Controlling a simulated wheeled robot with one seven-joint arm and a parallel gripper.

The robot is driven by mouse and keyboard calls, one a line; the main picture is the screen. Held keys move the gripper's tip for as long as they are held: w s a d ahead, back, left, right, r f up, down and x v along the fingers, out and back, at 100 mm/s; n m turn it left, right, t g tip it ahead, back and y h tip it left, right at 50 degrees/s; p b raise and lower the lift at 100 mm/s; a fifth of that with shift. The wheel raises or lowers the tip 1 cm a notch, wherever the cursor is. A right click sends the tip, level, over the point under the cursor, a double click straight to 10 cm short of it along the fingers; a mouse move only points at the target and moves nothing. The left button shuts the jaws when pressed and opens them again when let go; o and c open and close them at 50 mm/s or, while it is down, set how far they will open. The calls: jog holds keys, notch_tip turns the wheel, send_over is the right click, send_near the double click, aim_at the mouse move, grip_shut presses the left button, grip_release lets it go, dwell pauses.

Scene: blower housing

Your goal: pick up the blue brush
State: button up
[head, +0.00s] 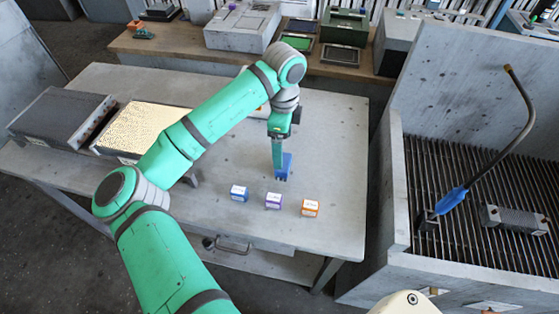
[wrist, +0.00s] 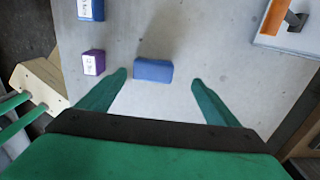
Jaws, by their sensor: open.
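The blue brush (head: 287,167) stands on the grey table, seen as a small blue block. My gripper (head: 279,172) reaches down to it from above, and its fingers hide part of the brush. In the wrist view the brush (wrist: 153,71) shows between the tips of my two spread green fingers (wrist: 157,80), with a gap on each side. The gap looks wider on the right. My gripper is open and holds nothing. The fingers' exact height over the tabletop is hard to tell.
In front of the brush stand labelled blue (head: 238,193), purple (head: 273,201) and orange (head: 310,208) boxes. A box with a yellow speckled top (head: 145,124) is at left. A grated bench (head: 460,245) stands at right. The table right of the brush (head: 335,165) is clear.

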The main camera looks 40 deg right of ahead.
aim_at(284, 162)
jog(key=shift+s+f, duration=0.25)
jog(key=shift+f, duration=0.25)
jog(key=shift+s+f, duration=0.2)
jog(key=shift+f, duration=0.25)
jog(key=shift+a+f, duration=0.3)
jog(key=shift+f, duration=0.2)
jog(key=f, duration=0.3)
jog(key=shift+s+f, duration=0.15)
jog(key=shift+s, duration=0.15)
jog(key=shift+f, duration=0.6)
jog(key=shift+w, duration=0.15)
jog(key=c, duration=1.3)
jog(key=shift+r, duration=0.15)
